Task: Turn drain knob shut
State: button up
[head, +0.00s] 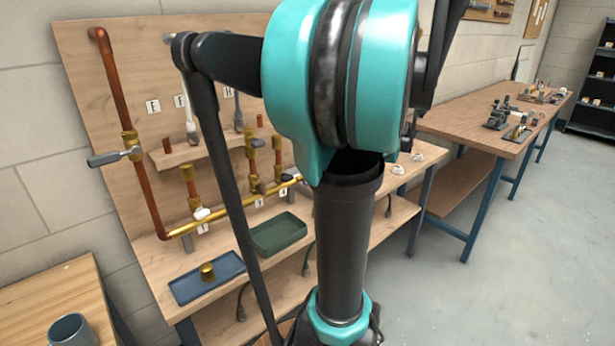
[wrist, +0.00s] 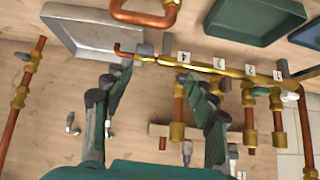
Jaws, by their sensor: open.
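The brass manifold (wrist: 205,66) runs across the wrist view, with number tags along it. At its left end sits a small grey knob (wrist: 144,49), which looks like the drain knob, beside a bent copper outlet pipe (wrist: 122,51). My gripper (wrist: 157,80) is open and empty, its two dark green fingers spread wide. In the picture the knob lies just above the gap between the fingertips, apart from both. Whether the knob is turned open or shut is not clear. In the head view part of the manifold (head: 183,231) shows; my arm hides the drain end and my gripper.
A grey metal tray (wrist: 78,42) lies by the outlet. A green tray (head: 280,222) and a blue tray (head: 185,292) sit on the bench. Copper risers with valves (wrist: 250,118) stand close to the right finger. A lever valve (head: 112,158) sticks out at left.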

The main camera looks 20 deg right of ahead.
jog(key=w+d+r+x, duration=0.1)
jog(key=w+d+x, duration=0.1)
jog(key=x, duration=1.4)
jog(key=shift+w+d+r+t, duration=0.2)
jog(key=shift+w+t, duration=0.1)
jog(key=shift+w, duration=0.1)
jog(key=shift+c, duration=0.3)
jog(key=c, duration=1.1)
